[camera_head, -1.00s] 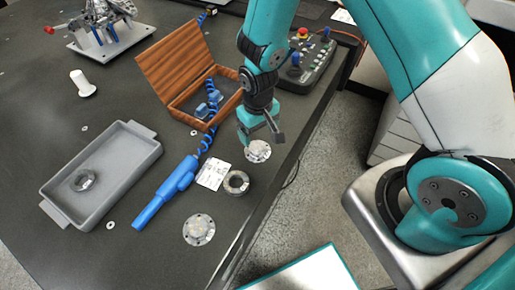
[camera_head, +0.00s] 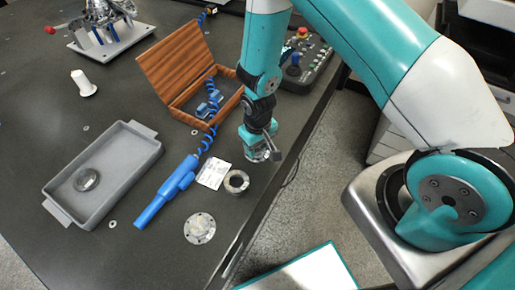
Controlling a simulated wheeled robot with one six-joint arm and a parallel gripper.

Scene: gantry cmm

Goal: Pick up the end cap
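My gripper (camera_head: 262,153) is lowered at the table's right edge, over a light metal disc (camera_head: 257,156) that it largely hides. Its fingers are at the disc's rim; I cannot tell whether they grip it. This disc may be the end cap. A second flat, silver round disc with small holes (camera_head: 200,228) lies in the open on the table at the front. A dark metal ring (camera_head: 236,181) lies between the two, and a round metal part (camera_head: 86,180) lies in the grey tray (camera_head: 133,176).
An open wooden box (camera_head: 183,72) stands behind my gripper. A control box (camera_head: 305,62) stands at the back right. A white spool (camera_head: 83,84) stands at the left.

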